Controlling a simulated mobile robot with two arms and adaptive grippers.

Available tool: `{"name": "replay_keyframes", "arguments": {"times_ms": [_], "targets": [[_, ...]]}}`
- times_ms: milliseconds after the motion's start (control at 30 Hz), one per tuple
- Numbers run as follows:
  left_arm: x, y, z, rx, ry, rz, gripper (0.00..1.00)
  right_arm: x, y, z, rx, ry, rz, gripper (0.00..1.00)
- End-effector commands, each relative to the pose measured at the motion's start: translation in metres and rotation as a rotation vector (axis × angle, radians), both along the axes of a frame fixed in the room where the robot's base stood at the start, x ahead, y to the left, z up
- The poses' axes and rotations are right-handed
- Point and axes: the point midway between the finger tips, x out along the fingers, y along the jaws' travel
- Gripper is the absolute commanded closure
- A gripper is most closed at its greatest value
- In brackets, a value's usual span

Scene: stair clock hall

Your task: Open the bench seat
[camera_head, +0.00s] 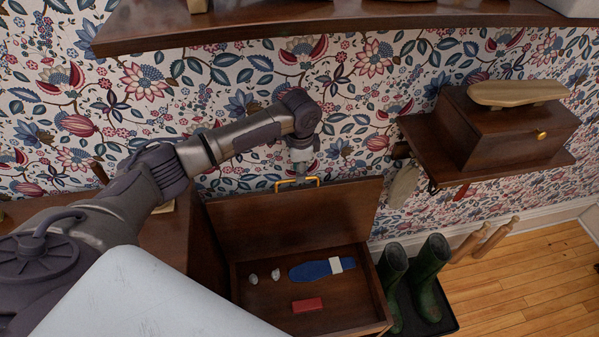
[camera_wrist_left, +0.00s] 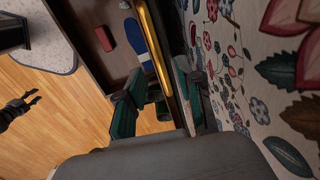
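The bench seat's wooden lid (camera_head: 290,215) stands raised, leaning back near the wallpapered wall. A gold handle (camera_head: 297,181) is at its top edge. The open bench box (camera_head: 378,290) shows its inside. My left gripper (camera_head: 302,165) is at the handle. In the left wrist view, the gold handle (camera_wrist_left: 158,50) runs between the parted fingers of my left gripper (camera_wrist_left: 160,105), close to the right one; firm contact cannot be told. My right gripper (camera_wrist_left: 36,97) shows small over the floor in the left wrist view, its fingers apart and empty.
Inside the box lie a blue item (camera_head: 312,270) with a pale band, a red block (camera_head: 307,305) and two small grey pieces (camera_head: 264,277). Green boots (camera_head: 428,275) stand to the right. A wall shelf (camera_head: 430,150) holds a wooden box (camera_head: 505,130). Another shelf (camera_head: 300,22) is above.

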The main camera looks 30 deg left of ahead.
Motion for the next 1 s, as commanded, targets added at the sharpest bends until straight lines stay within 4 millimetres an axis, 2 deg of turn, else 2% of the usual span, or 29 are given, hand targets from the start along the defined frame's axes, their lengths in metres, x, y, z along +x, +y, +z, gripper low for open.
{"name": "replay_keyframes", "arguments": {"times_ms": [200, 533, 767, 1000], "targets": [[0.001, 0.001, -0.022, -0.001, 0.001, 0.001, 0.64, 0.000, 0.006, 0.002, 0.007, 0.001, -0.002, 0.60], [0.002, 0.001, -0.026, -0.001, -0.001, 0.000, 0.64, 0.000, 0.012, 0.002, 0.015, 0.000, -0.003, 0.60], [0.002, 0.001, -0.025, 0.000, -0.001, 0.000, 1.00, -0.001, 0.009, 0.002, 0.011, 0.001, -0.001, 0.60], [0.002, 0.001, -0.025, 0.000, -0.001, 0.000, 1.00, -0.002, 0.005, 0.002, 0.006, 0.001, 0.001, 0.60]]}}
